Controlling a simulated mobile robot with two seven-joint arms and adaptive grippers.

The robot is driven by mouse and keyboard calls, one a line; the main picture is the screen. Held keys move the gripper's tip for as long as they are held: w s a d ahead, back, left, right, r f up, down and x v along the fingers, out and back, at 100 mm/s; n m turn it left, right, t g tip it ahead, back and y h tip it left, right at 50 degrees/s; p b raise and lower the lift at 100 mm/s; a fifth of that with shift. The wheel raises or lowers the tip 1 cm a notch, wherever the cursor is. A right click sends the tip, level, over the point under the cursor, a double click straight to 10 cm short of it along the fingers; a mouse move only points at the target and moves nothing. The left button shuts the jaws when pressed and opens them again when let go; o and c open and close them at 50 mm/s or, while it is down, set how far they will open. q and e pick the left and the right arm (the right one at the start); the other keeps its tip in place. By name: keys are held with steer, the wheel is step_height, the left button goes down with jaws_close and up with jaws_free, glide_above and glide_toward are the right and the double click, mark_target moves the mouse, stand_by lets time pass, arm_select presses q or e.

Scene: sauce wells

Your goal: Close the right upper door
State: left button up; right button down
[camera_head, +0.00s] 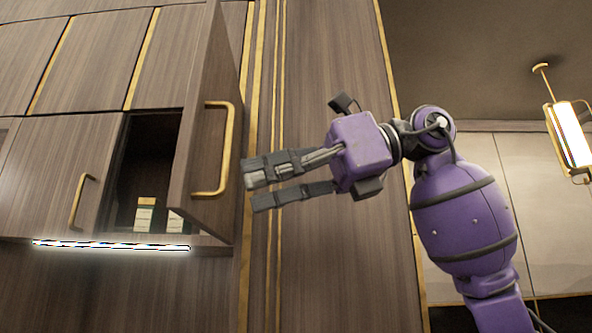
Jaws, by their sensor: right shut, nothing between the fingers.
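The right upper door (198,142) is a brown wooden cabinet door with a brass handle (230,150). It stands swung open toward me, hinged away from the dark cabinet opening (152,165). My right gripper (248,190) is just to the right of the door, near its lower part and the handle. Its fingers point left and hold nothing. I cannot tell whether the fingertips touch the door or handle. My left gripper is not in view.
Two small boxes (145,214) stand inside the open cabinet. A closed door (55,175) with a brass handle is on the left. A lit strip (110,245) runs under the cabinet. A tall wooden panel (335,60) stands behind my right arm. A lamp (570,135) hangs at the right.

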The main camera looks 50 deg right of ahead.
mark_target(184, 193)
steer(key=shift+r+p+x, duration=0.15)
steer(key=shift+r+x, duration=0.05)
steer(key=shift+x, duration=0.8)
steer(key=shift+r+p+x, duration=0.2)
steer(key=shift+x, duration=0.85)
steer(key=shift+r+p+x, duration=0.15)
steer(key=shift+x, duration=0.85)
steer(key=shift+w+a, duration=0.1)
